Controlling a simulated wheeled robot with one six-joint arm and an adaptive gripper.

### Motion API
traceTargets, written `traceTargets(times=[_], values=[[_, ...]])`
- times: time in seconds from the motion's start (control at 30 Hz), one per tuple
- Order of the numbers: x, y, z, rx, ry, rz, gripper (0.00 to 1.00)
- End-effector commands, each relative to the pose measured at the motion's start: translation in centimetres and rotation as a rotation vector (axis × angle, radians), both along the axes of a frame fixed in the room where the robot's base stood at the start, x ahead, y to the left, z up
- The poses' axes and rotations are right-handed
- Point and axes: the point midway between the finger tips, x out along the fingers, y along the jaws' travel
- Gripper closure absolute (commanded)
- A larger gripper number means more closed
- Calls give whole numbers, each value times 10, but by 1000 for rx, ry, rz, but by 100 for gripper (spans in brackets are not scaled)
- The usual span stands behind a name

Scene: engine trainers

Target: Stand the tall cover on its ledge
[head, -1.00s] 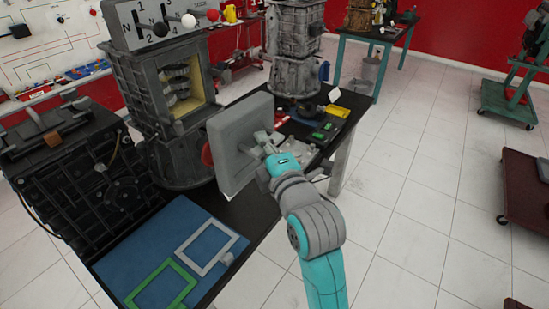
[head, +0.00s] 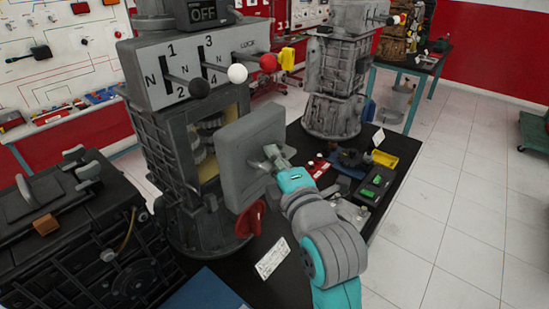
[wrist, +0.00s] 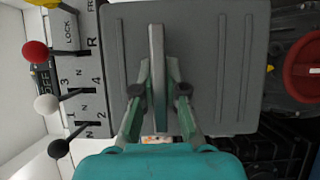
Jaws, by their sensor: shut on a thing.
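The tall cover (head: 238,170) is a grey rectangular plate with a raised handle. It is held upright in front of the grey gearbox housing (head: 163,150), overlapping the right part of its pale-yellow-lined opening (head: 208,178). My gripper (head: 272,158) is shut on the handle, on the cover's outer side. In the wrist view the cover (wrist: 210,60) fills the middle, with the two fingers (wrist: 158,88) on either side of its handle. The ledge is hidden, and I cannot tell whether the cover touches the housing.
Black, white and red lever knobs (head: 237,73) stick out above the opening. A red knob (head: 250,219) sits low beside the cover. A second grey housing (head: 335,85) and small parts with a yellow tray (head: 383,160) stand farther back on the black table. A white card (head: 272,258) lies in front.

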Motion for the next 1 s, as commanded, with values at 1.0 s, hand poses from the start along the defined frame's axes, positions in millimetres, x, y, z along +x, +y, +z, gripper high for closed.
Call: traceTargets(times=[1.0], values=[[43, 56, 2, 2, -5, 1, 100]])
